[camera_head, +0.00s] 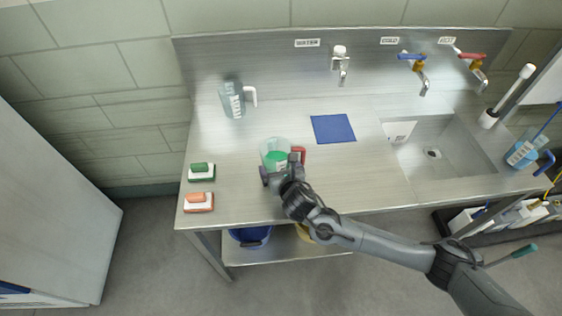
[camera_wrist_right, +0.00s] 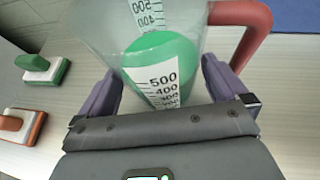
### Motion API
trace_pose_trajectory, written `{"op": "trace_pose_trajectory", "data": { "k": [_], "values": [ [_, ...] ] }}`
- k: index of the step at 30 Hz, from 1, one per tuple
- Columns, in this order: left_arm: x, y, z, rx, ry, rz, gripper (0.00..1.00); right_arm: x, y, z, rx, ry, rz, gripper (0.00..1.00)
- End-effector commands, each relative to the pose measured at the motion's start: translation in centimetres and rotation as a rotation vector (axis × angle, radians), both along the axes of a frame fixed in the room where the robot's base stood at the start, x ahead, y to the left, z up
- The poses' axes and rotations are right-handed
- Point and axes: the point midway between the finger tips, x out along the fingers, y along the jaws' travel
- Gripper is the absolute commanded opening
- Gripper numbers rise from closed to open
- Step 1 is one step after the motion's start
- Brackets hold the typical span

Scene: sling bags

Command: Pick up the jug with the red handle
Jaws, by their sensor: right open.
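The clear jug with the red handle (camera_head: 273,148) stands on the steel counter, with green content inside. Its red handle (camera_head: 299,154) is on its right side. In the right wrist view the jug (camera_wrist_right: 150,60) fills the top middle, with a white 500-400-300 scale on its near side, and the handle (camera_wrist_right: 249,30) is at upper right. My right gripper (camera_head: 280,168) is at the jug's near side. Its purple fingers (camera_wrist_right: 158,80) are open, one on each side of the jug's lower body; contact is not clear. My left gripper is not in view.
A clear jug with a white handle (camera_head: 232,99) stands behind left. A green brush (camera_head: 201,172) and an orange brush (camera_head: 199,202) lie at the left edge. A blue-handled jug (camera_head: 522,153) stands far right.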

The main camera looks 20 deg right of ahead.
Motion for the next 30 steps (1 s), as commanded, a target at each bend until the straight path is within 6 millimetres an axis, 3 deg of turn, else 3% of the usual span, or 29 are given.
{"op": "trace_pose_trajectory", "data": {
  "k": [8, 20, 30],
  "values": [
    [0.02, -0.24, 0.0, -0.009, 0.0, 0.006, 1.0, 0.21, -0.02, -0.06, 0.0, -0.001, 0.0, 1.0],
    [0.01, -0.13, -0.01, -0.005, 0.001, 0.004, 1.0, 0.25, -0.02, 0.13, 0.002, -0.004, 0.0, 0.41],
    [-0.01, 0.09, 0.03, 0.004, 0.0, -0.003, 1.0, 0.26, -0.02, 0.45, 0.002, -0.004, 0.0, 0.41]
  ]
}}
